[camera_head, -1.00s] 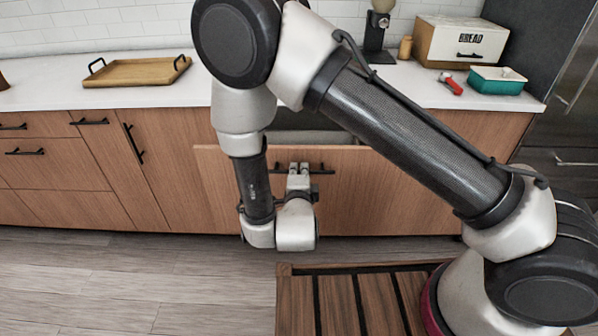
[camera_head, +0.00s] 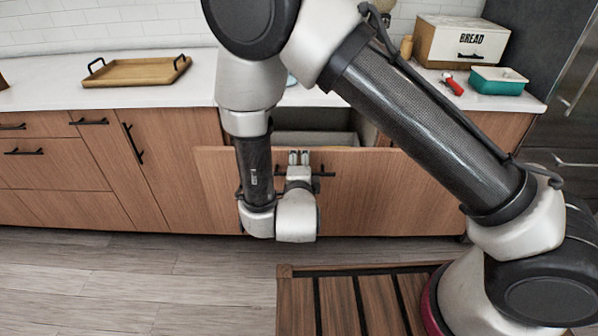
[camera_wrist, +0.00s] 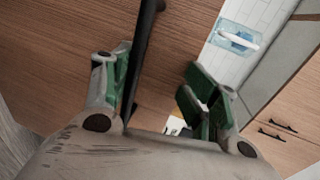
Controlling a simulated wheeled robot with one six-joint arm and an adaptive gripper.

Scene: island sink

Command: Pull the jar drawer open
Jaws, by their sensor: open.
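The drawer with a wide wooden front (camera_head: 365,190) stands pulled out from the counter, and its pale inside (camera_head: 315,139) shows behind the top edge. I see no jars in it; my arm hides part of the opening. Its black bar handle (camera_head: 327,173) is partly hidden behind my gripper (camera_head: 299,158). In the wrist view the handle (camera_wrist: 143,50) runs between the spread green-padded fingers of my gripper (camera_wrist: 155,90), nearer the left finger. The jaws are open. In the head view the fingertips show at or just above the handle; contact is unclear.
A wooden tray (camera_head: 138,72) lies on the white counter at left. A bread box (camera_head: 461,42), a teal dish (camera_head: 498,81) and a red-handled tool (camera_head: 453,86) sit at right. A slatted wooden platform (camera_head: 300,305) is in front. Floor at left is clear.

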